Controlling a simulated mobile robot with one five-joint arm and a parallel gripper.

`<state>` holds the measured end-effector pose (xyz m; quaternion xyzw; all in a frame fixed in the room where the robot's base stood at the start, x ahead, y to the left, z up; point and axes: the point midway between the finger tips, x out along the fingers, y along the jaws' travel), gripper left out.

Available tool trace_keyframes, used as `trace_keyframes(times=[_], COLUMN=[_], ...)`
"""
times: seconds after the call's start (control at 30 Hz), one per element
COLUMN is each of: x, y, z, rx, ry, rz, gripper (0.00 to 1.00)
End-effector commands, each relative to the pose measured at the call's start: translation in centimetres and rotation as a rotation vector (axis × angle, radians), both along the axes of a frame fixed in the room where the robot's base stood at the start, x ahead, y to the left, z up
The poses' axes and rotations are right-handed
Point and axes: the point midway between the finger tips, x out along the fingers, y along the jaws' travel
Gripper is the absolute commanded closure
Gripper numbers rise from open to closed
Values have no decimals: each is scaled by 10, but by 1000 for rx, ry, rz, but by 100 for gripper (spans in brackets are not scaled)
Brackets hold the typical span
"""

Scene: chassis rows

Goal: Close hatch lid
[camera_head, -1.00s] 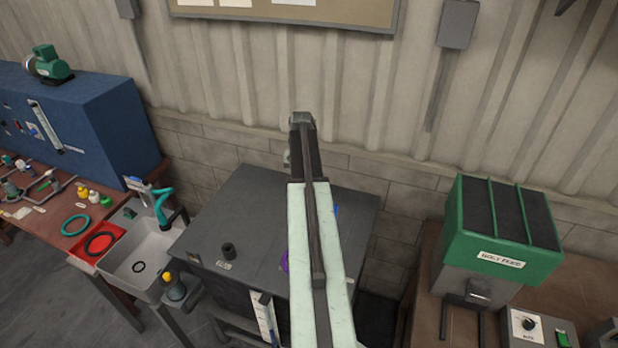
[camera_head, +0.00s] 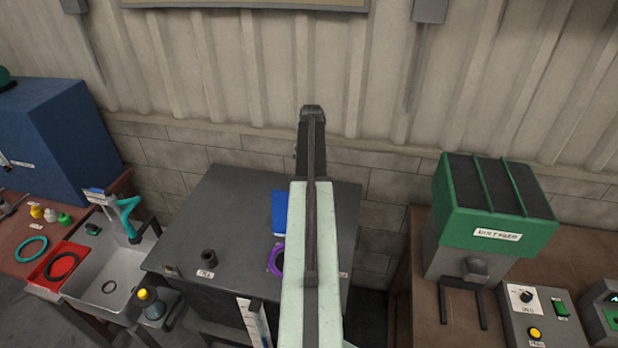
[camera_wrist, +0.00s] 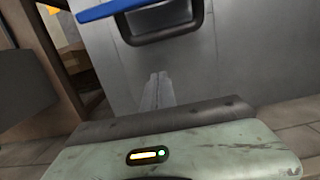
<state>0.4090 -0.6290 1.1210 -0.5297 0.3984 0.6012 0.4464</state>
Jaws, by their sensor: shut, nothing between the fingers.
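A blue plate (camera_wrist: 130,8) sticks out above a dark-framed opening (camera_wrist: 165,30) in a grey panel in the wrist view. It looks like a raised hatch lid, though only its edge shows. My gripper (camera_wrist: 158,82) is shut and empty, below the opening in the picture and apart from the plate. In the head view a flat blue panel (camera_head: 280,210) shows at the dark grey cabinet, partly behind my pale arm. I cannot tell if it is the same blue plate. My fingertips cannot be made out in the head view.
The dark grey cabinet (camera_head: 205,225) carries a black cylinder (camera_head: 209,258) and a purple ring (camera_head: 275,262). A sink (camera_head: 115,265) stands left. A green-topped bolt feeder (camera_head: 495,215) and control box (camera_head: 535,310) sit on the right bench. A ribbed wall is behind.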

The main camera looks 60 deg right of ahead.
Motion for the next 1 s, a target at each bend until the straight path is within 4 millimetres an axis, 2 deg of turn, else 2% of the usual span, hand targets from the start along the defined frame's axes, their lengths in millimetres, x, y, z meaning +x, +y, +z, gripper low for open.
trace_keyframes(times=[0.03,0.17,0.27,0.4,0.83,1.0], x=[0,-1,-6,-10,-8,-2], y=[2,5,21,37,42,53], z=[-20,-42,-23,-15,-16,-12], rx=[0,0,0,0,-3,-27], ry=[0,0,0,0,-1,-8], rz=[1,1,2,2,7,20], gripper=[100,100,100,100,100,100])
